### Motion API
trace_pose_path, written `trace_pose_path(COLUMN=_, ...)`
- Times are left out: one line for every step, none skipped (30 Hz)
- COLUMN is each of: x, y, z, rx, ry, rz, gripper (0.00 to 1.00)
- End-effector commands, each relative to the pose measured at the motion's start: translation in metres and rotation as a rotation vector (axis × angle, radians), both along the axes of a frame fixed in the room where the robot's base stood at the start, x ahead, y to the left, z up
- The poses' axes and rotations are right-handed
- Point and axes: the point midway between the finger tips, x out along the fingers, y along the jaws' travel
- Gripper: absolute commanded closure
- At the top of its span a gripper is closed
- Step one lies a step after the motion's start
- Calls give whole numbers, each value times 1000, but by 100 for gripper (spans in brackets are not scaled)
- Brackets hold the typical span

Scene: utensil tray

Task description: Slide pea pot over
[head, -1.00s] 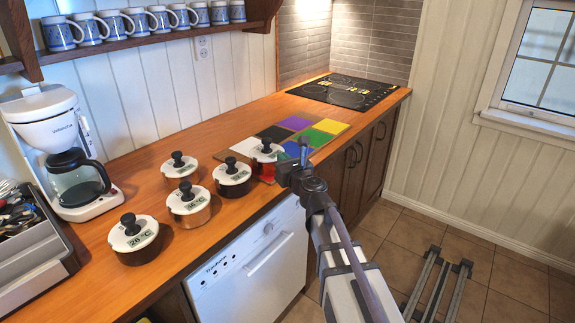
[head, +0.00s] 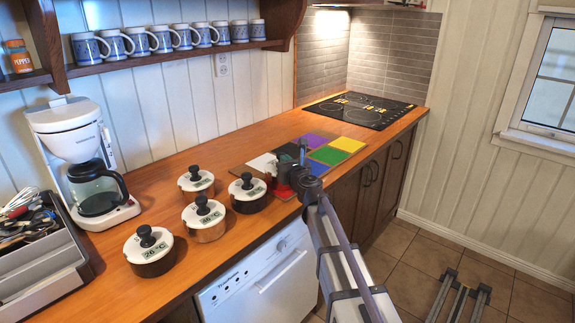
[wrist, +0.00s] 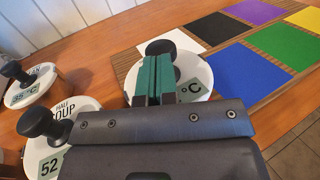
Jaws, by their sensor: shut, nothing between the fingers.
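Several lidded pots with black knobs stand on the wooden counter. One pot (wrist: 196,76) is at the near edge of the coloured mat (wrist: 262,45); its label is mostly hidden, with only "°C" showing. In the head view my arm covers most of this pot. My gripper (wrist: 152,62) is shut and empty, its green fingers in front of the pot's knob; I cannot tell if they touch it. In the head view my gripper (head: 287,172) is at the mat's near-left side. A "half soup" pot (wrist: 83,108) stands to its left. No label reads as pea.
Other pots stand left of the mat: a dark one (head: 248,202), a copper one (head: 205,232), a back one (head: 196,190) and a "26 °C" one (head: 150,268). A coffee maker (head: 75,140) and utensil tray (head: 55,285) are farther left. The cooktop (head: 360,108) lies beyond the mat.

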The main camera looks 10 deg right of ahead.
Motion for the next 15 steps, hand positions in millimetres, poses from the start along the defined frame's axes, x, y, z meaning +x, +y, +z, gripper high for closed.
trace_pose_path(x=13, y=2, z=0, rx=0, ry=0, rz=1, gripper=100)
trace_pose_path(x=20, y=4, z=0, rx=0, ry=0, rz=1, gripper=100)
trace_pose_path(x=31, y=6, z=0, rx=0, ry=0, rz=1, gripper=100)
trace_pose_path(x=39, y=8, z=0, rx=0, ry=0, rz=1, gripper=100)
trace_pose_path(x=48, y=10, z=0, rx=0, ry=0, rz=2, gripper=100)
trace_pose_path(x=60, y=13, z=0, rx=0, ry=0, rz=2, gripper=100)
trace_pose_path(x=69, y=15, z=0, rx=0, ry=0, rz=2, gripper=100)
trace_pose_path(x=78, y=17, z=0, rx=0, ry=0, rz=2, gripper=100)
trace_pose_path(x=90, y=20, z=0, rx=0, ry=0, rz=2, gripper=100)
trace_pose_path(x=99, y=22, z=0, rx=0, ry=0, rz=1, gripper=100)
trace_pose_path(x=107, y=24, z=0, rx=0, ry=0, rz=1, gripper=100)
trace_pose_path(x=118, y=26, z=0, rx=0, ry=0, rz=1, gripper=100)
trace_pose_path(x=125, y=28, z=0, rx=0, ry=0, rz=1, gripper=100)
trace_pose_path(x=132, y=29, z=0, rx=0, ry=0, rz=1, gripper=100)
trace_pose_path(x=138, y=31, z=0, rx=0, ry=0, rz=1, gripper=100)
